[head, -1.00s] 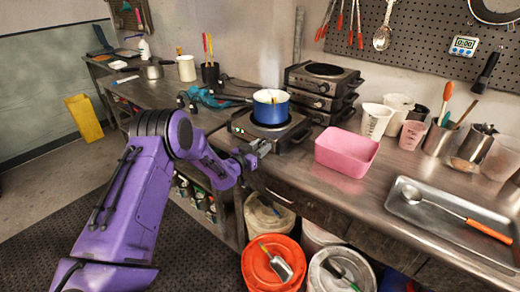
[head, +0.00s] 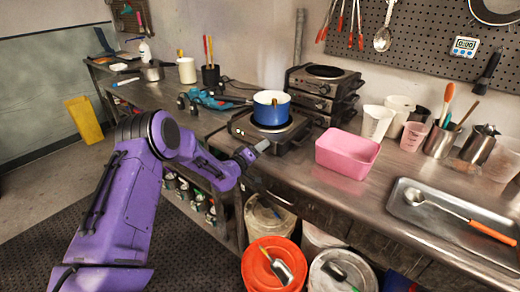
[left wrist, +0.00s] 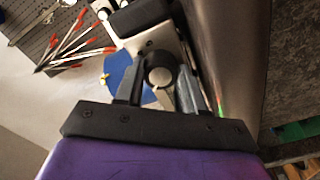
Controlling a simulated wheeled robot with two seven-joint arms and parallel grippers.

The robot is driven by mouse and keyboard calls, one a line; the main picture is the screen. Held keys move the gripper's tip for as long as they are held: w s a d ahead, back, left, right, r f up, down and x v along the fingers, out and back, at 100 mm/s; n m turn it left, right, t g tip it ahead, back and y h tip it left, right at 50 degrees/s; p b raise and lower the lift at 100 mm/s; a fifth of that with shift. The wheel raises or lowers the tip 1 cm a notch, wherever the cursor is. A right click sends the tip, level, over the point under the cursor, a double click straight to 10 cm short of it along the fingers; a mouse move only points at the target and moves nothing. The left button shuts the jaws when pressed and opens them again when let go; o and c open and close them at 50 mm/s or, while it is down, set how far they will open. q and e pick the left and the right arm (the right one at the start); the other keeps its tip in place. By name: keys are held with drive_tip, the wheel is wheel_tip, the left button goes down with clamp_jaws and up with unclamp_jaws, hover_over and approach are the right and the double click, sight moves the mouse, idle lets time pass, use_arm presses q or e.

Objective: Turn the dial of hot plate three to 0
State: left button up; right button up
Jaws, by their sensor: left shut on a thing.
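A low hot plate (head: 283,136) stands at the bench's front edge with a blue pot (head: 271,113) on it. My left gripper (head: 262,146) is at the front of this hot plate. In the left wrist view, the gripper (left wrist: 160,88) is shut on a round dial (left wrist: 160,71) on the hot plate's front, one finger on each side. The blue pot also shows there (left wrist: 121,74). The dial is hidden by the gripper in the head view, and I cannot read its marks or any number on the hot plate. My right gripper is out of view.
Stacked hot plates (head: 322,90) stand behind. A pink tub (head: 347,154) is to the right, and a metal tray (head: 450,222) with a ladle lies farther right. Buckets, one with an orange lid (head: 274,264), stand on the floor below the bench.

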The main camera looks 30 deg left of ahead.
use_arm(q)
drive_tip(key=n, duration=0.4)
drive_tip(key=shift+n, duration=0.3)
drive_tip(key=shift+f+n, duration=0.1)
drive_tip(key=shift+n, duration=2.1)
drive_tip(key=o, duration=1)
drive_tip(key=shift+o, duration=0.2)
drive_tip(key=shift+s, duration=0.1)
